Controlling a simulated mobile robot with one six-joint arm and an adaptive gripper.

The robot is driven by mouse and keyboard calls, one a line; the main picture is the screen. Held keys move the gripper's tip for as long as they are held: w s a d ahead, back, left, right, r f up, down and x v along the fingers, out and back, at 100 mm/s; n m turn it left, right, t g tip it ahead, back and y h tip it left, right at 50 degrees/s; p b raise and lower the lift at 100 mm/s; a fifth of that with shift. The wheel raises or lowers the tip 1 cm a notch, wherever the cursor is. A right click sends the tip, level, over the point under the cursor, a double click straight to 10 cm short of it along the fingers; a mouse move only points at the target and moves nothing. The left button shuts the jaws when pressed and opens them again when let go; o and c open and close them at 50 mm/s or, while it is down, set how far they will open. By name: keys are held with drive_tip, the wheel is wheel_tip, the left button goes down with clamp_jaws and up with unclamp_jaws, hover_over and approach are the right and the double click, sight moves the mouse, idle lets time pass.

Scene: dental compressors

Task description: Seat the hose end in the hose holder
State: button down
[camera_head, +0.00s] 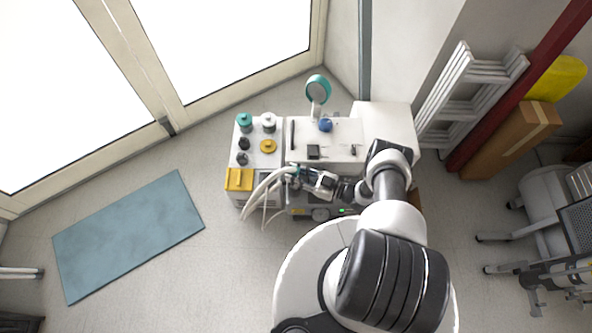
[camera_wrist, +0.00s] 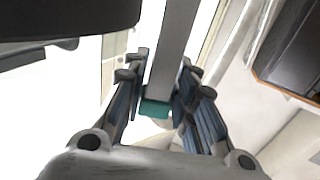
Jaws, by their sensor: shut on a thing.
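My gripper (camera_head: 298,174) is at the front of the compressor unit, at the upper end of the pale hoses. It is shut on the hose end (camera_wrist: 155,108), which shows in the wrist view as a teal piece between the blue-padded fingers, beside a long grey bar. In the head view a bit of teal (camera_head: 290,169) shows at the fingertips, with a pale hose (camera_head: 257,190) curving down to the left from there. I cannot make out the hose holder for certain; the gripper and arm cover part of the unit's front.
The white unit top (camera_head: 340,132) carries a teal-ringed round head on a stand (camera_head: 318,88), a blue knob (camera_head: 325,125) and a dark block (camera_head: 313,152). Several coloured caps and a yellow box (camera_head: 239,180) stand to the left. Open floor lies left, with a blue mat (camera_head: 128,236).

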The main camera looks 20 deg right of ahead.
drive_tip(key=shift+w+f, duration=0.15)
drive_tip(key=shift+f, duration=0.15)
drive_tip(key=shift+r, duration=0.1)
drive_tip(key=c, duration=1.2)
unclamp_jaws()
drive_tip(key=shift+r, duration=0.15)
drive_tip(key=shift+d, duration=0.1)
drive_tip(key=v, duration=1.2)
drive_tip(key=shift+r, duration=0.15)
